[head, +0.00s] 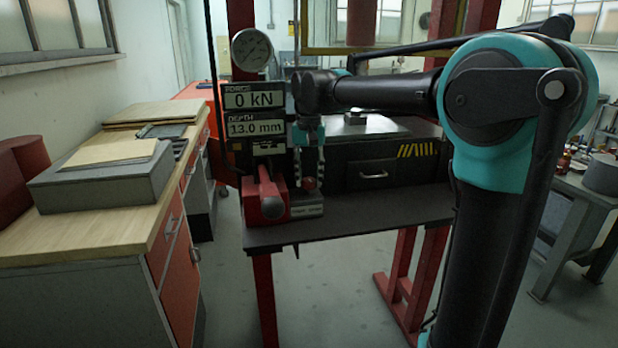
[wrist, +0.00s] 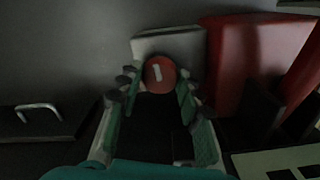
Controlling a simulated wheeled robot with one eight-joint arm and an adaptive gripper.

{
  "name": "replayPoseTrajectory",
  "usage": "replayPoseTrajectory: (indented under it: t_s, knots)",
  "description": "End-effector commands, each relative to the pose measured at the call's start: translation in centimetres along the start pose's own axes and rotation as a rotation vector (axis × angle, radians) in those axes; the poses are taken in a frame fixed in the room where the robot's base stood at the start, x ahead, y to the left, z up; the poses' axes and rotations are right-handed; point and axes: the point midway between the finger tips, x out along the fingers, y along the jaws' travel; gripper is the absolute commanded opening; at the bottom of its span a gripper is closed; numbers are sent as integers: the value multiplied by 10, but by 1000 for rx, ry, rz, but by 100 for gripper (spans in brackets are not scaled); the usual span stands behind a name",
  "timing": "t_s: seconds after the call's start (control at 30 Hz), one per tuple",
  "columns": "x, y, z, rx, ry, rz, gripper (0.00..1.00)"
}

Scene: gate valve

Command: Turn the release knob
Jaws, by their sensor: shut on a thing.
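The release knob (head: 310,184) is a small round red knob at the front of the press, beside the red pump block. In the wrist view the knob (wrist: 160,73) shows its round face with a white mark, tilted slightly from upright. My gripper (head: 309,176) points down over the knob, with a finger on either side. In the wrist view my gripper (wrist: 158,82) is shut on the knob, its fingertips at the knob's sides. The fingers and palm hide part of the knob's surroundings.
The red pump block with its lever (head: 268,196) stands close left of the knob. Displays read 0 kN (head: 254,100) and 13.0 mm (head: 254,129). A round gauge (head: 251,50) is above. A wooden-topped bench (head: 105,215) is at left. A drawer (head: 373,174) is right of the gripper.

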Motion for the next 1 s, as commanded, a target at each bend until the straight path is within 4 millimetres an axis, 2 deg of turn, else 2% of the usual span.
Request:
replayPoseTrajectory:
  t_s: [1.0]
  knots:
    - [0,-1,0,-943,0,0,7]
